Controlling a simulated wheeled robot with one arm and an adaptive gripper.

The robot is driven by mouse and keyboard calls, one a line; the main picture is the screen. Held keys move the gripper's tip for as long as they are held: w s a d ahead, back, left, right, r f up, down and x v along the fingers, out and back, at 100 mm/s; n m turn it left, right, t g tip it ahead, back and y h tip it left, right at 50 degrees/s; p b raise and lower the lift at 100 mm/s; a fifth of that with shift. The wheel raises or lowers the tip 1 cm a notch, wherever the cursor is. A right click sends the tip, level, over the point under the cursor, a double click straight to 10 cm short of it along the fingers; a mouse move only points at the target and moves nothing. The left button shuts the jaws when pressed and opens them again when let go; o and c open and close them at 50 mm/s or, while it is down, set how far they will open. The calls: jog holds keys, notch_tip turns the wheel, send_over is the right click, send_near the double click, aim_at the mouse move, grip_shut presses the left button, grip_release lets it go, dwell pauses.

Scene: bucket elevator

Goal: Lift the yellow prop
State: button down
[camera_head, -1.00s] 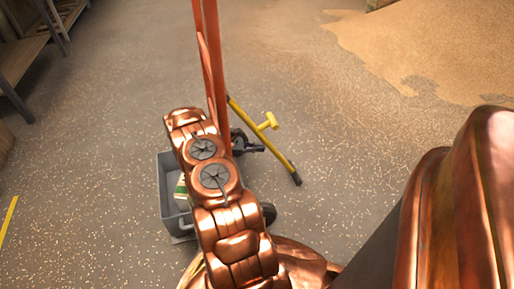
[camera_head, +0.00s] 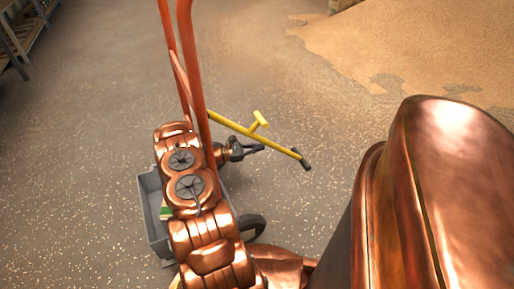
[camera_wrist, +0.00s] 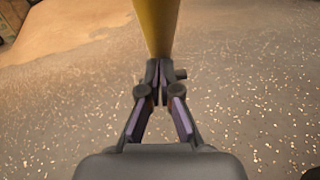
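The yellow prop (camera_head: 279,143) is a thin bar with a short crosspiece and a dark foot at its right end. In the head view it runs slanted from behind the orange-red bars down to the right. My gripper (camera_head: 262,147) is at its middle, just left of the foot. In the wrist view the yellow prop (camera_wrist: 157,25) comes down from the top edge to my gripper's fingertips (camera_wrist: 157,78). The fingertips are close together and shut on it; they hide the exact contact.
A pile of tan grain (camera_head: 390,40) spreads over the floor at the upper right. A shelf or bench (camera_head: 28,30) stands at the upper left. The speckled grey floor (camera_head: 310,115) around the prop is mostly clear.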

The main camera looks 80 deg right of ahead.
jog(key=f+p+v, duration=0.2)
jog(key=p+v, duration=0.1)
jog(key=v, duration=1)
jog(key=shift+d+f, duration=0.2)
jog(key=shift+f, duration=0.15)
jog(key=shift+w, duration=0.1)
